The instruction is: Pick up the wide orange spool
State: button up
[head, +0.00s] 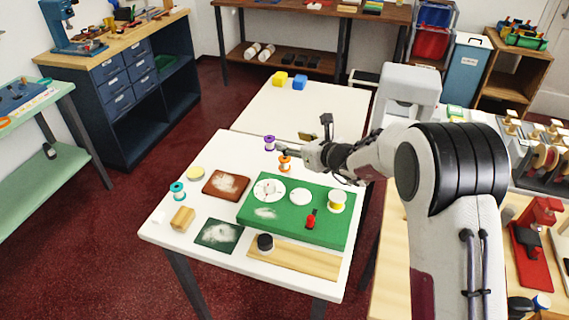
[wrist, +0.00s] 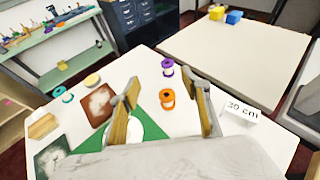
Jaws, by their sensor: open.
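The wide orange spool (head: 284,166) stands on the white table near its far side, by the far edge of the green board. In the wrist view the orange spool (wrist: 167,99) shows its orange top with a dark centre, and it appears between my two fingers. My gripper (wrist: 163,81) is open and empty, with one finger to each side of the spool in that view. In the head view my gripper (head: 279,149) is just above and behind the spool. I cannot tell the exact height of the fingertips over it.
A purple spool (head: 269,143) stands close by, beyond the orange one. A teal spool (head: 178,190) is at the left. The green board (head: 290,232) carries white discs, a yellow spool (head: 336,201) and a red item (head: 310,220). A "20 cm" card (wrist: 241,109) lies right of my fingers.

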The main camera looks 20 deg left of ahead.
aim_at(287, 160)
jog(key=shift+w+a+f+m, duration=0.1)
jog(key=shift+w+f+m, duration=0.15)
jog(key=shift+f, duration=0.15)
jog(key=shift+w+a+f+m, duration=0.1)
jog(key=shift+f+m, duration=0.15)
jog(key=shift+f, duration=0.15)
jog(key=shift+h, duration=0.3)
jog(key=shift+f, duration=2.9)
jog(key=shift+f, duration=0.5)
jog(key=shift+x, duration=2.5)
jog(key=c, duration=1)
